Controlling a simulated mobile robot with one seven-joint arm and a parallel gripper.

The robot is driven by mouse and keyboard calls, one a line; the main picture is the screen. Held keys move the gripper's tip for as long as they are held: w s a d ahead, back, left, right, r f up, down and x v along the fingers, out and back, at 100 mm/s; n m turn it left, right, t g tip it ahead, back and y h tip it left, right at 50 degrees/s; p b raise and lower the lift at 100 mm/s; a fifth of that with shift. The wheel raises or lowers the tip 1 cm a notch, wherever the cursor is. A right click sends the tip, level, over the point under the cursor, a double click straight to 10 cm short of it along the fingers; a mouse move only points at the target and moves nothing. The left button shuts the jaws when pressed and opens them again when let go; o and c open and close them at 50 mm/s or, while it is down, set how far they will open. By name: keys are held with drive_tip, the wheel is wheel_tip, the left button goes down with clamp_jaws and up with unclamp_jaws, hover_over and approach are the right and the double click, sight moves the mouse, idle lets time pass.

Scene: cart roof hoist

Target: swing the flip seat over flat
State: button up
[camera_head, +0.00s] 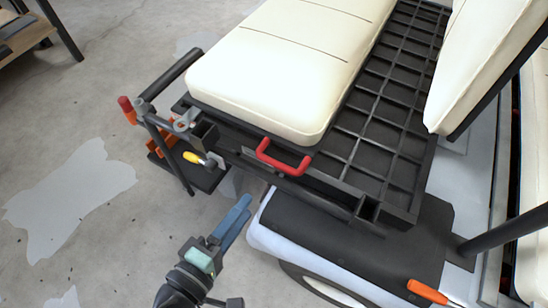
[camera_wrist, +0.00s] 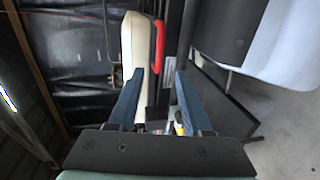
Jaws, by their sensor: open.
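The flip seat's cream cushion (camera_head: 290,65) lies flat over the left part of a black grid platform (camera_head: 385,115) in the head view. A red handle (camera_head: 283,157) sits at its near end. My gripper (camera_head: 243,208) has blue fingers and is below and left of the handle, apart from it. In the wrist view my gripper (camera_wrist: 158,76) is open with nothing held between the fingers. The red handle (camera_wrist: 159,42) and the cushion's edge (camera_wrist: 133,45) show beyond the fingertips. The seat's hinge cannot be made out.
A cream backrest (camera_head: 480,60) leans at the upper right. A small black tray (camera_head: 205,180) with a yellow-handled tool (camera_head: 193,157) and a red-capped lever (camera_head: 125,104) are at the left. An orange handle (camera_head: 427,291) is at lower right.

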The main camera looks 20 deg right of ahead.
sight(277, 167)
drive_tip(key=b+x, duration=0.2)
drive_tip(key=x, duration=1.1)
drive_tip(key=shift+c, duration=0.2)
drive_tip(key=shift+s, duration=0.1)
clamp_jaws()
idle(0.8)
